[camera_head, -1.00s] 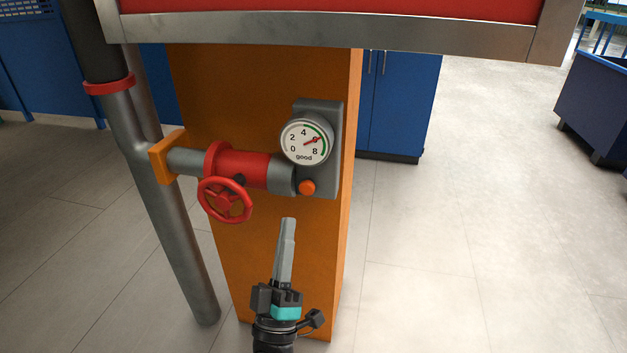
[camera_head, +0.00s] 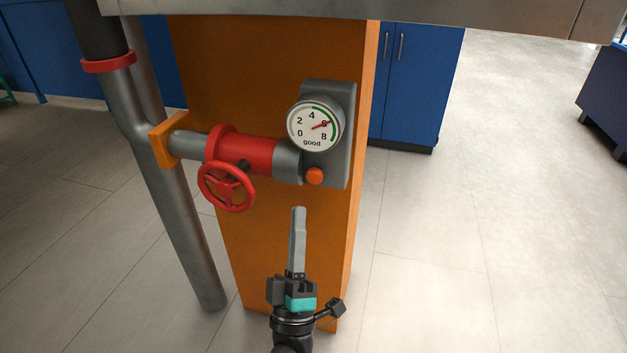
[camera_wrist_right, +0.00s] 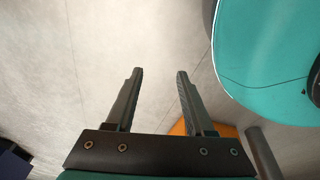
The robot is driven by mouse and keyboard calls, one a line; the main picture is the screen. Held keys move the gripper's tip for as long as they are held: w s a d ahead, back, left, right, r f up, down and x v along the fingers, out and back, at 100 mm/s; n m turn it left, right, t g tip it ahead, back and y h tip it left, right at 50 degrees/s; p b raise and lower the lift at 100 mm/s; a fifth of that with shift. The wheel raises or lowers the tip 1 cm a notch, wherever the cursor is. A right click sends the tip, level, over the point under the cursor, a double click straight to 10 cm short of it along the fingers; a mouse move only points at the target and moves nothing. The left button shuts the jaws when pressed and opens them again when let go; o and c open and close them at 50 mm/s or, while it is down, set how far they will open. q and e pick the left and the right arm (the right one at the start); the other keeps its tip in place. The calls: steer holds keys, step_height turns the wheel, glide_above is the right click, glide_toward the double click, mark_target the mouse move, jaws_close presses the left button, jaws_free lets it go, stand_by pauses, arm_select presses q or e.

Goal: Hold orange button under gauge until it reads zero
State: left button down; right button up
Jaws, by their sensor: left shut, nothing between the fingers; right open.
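The round white gauge (camera_head: 314,125) sits on a grey plate on the orange column. Its red needle points right, near the 6, inside the green arc. The orange button (camera_head: 314,176) is on the plate just below the gauge. My left gripper (camera_head: 299,210) is shut and empty, its fingers pointing up, with the tips a short way below the button in the picture and apart from it. My right gripper (camera_wrist_right: 158,75) shows only in the right wrist view. It is open and empty, over the floor.
A red pipe section (camera_head: 243,154) with a red handwheel (camera_head: 227,186) is left of the gauge. A grey vertical pipe (camera_head: 180,215) stands further left. A metal-edged beam (camera_head: 250,8) crosses above.

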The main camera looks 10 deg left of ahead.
mark_target(314, 173)
arm_select(q)
steer(key=w+b, duration=0.2)
steer(key=w, duration=0.4)
steer(key=shift+w+b, duration=0.3)
steer(key=shift+b, duration=0.05)
arm_select(e)
steer(key=w+a+r, duration=0.3)
steer(key=w, duration=0.1)
steer(key=shift+w+a, duration=0.25)
arm_select(q)
steer(key=shift+d, duration=0.1)
arm_select(e)
steer(key=shift+w+r, duration=0.1)
stand_by(1.0)
arm_select(q)
steer(key=shift+w, duration=0.4)
arm_select(e)
steer(key=shift+f, duration=0.3)
